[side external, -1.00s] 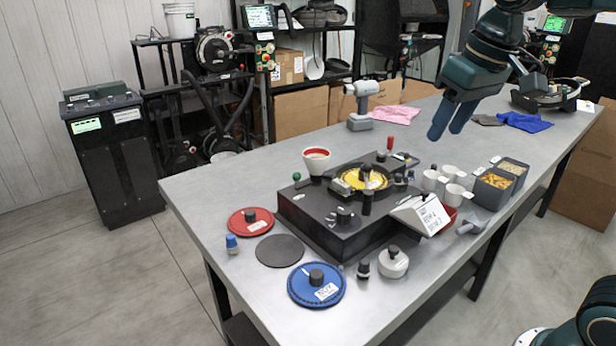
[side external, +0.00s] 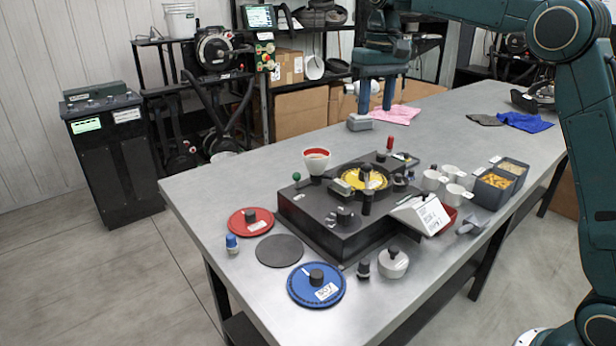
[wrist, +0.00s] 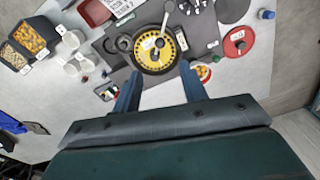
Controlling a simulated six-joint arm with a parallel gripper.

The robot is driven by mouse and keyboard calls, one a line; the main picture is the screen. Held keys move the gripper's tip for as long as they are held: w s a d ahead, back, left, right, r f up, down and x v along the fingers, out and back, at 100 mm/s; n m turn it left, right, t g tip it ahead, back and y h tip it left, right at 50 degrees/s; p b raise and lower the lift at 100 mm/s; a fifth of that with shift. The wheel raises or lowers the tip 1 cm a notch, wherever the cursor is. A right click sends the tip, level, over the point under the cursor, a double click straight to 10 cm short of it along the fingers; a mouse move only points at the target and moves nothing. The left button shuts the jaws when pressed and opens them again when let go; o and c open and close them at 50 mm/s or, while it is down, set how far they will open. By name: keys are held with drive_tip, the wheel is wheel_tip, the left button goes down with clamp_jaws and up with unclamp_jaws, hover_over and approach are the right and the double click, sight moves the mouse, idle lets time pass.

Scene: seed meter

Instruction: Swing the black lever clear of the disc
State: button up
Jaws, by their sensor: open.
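The yellow disc (side external: 378,181) sits in the dark meter box (side external: 310,213) on the table; it also shows in the wrist view (wrist: 147,57). A black upright handle (side external: 367,202), apparently the lever, stands at the disc's front edge. In the wrist view a pale arm with a rounded knob (wrist: 169,6) reaches over the disc; I cannot tell whether it is the same part. My gripper (side external: 376,107) is open and empty, pointing down, above and behind the meter and apart from it. In the wrist view the fingers of my gripper (wrist: 160,72) frame the disc's near side.
A red-rimmed white cup (side external: 316,163), a red-topped post (side external: 390,145) and a green-topped post (side external: 297,178) stand around the disc. White cups (side external: 432,180) and seed bins (side external: 495,186) are at right. A blue disc (side external: 304,290) and red disc (side external: 240,222) lie in front.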

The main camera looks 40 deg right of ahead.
sight(368, 164)
drive_tip(key=shift+w+d+f, duration=0.25)
drive_tip(key=shift+w+f, duration=0.1)
drive_tip(key=shift+w, duration=0.15)
drive_tip(key=shift+f, duration=0.15)
drive_tip(key=shift+f, duration=6.75)
drive_tip(key=shift+c, duration=0.4)
clamp_jaws()
